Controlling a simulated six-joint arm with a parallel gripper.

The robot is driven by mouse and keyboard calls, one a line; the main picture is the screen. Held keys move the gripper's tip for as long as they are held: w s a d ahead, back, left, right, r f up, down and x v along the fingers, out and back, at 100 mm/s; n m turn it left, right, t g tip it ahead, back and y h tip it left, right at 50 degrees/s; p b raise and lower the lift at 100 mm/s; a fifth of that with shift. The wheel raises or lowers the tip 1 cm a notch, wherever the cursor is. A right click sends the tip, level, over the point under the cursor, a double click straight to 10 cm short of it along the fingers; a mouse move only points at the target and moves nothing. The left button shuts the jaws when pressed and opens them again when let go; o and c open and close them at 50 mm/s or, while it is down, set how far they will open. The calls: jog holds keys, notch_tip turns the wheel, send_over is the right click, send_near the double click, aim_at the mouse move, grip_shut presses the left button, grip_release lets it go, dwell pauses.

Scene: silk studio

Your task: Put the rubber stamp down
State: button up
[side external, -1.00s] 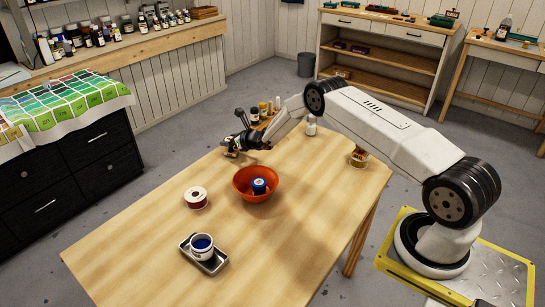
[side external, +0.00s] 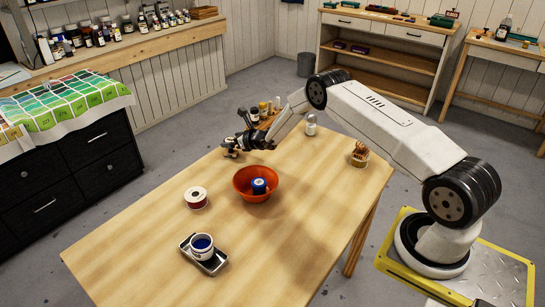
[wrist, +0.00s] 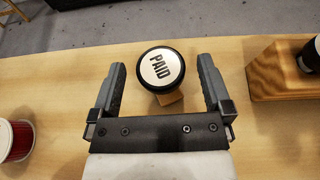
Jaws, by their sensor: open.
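The rubber stamp, with a round black top marked "PAID" (wrist: 162,68) and a wooden part below it, is between my open fingers in the wrist view. It appears upright on the wooden table. My gripper (wrist: 160,85) is open, with gaps visible on both sides of the stamp's top. In the side view my gripper (side external: 232,151) is low over the table's far left edge, and the stamp is too small and covered to make out.
An orange bowl (side external: 243,190) holding a blue item (side external: 258,186), a red-and-white spool (side external: 196,198) and a metal tray (side external: 215,263) with a cup (side external: 202,246) stand nearer. A wooden rack (wrist: 268,74) is close on the right. Open table lies right of the bowl.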

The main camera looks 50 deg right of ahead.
jog(key=v, duration=1)
jog(key=shift+s, duration=0.25)
jog(key=shift+r, duration=0.2)
dwell(0.5)
jog(key=a+r+n+g+y, duration=0.1)
jog(key=a+n, duration=0.1)
jog(key=s+a+r+n+y, duration=0.1)
jog(key=a+n, duration=0.1)
jog(key=a, duration=0.1)
jog(key=s+a+r+n+g+y, duration=0.1)
jog(key=a+n+y, duration=0.1)
jog(key=a, duration=0.1)
jog(key=shift+s+a+g, duration=0.25)
jog(key=shift+g, duration=0.05)
jog(key=s+a+r+n+g+y, duration=0.25)
jog(key=s+a+n+g, duration=0.25)
jog(key=s+a+n, duration=0.35)
jog(key=s+r+n+g+h, duration=0.1)
jog(key=s+r+n+h, duration=0.2)
jog(key=s+n, duration=0.6)
jog(key=s+a+r+n+g+h, duration=0.1)
jog(key=s+r+n+g+h, duration=0.1)
jog(key=s+n, duration=0.7)
jog(key=r+n+h, duration=0.1)
jog(key=n+h, duration=0.1)
jog(key=n, duration=0.1)
jog(key=shift+s+a, duration=0.2)
jog(key=shift+s, duration=0.05)
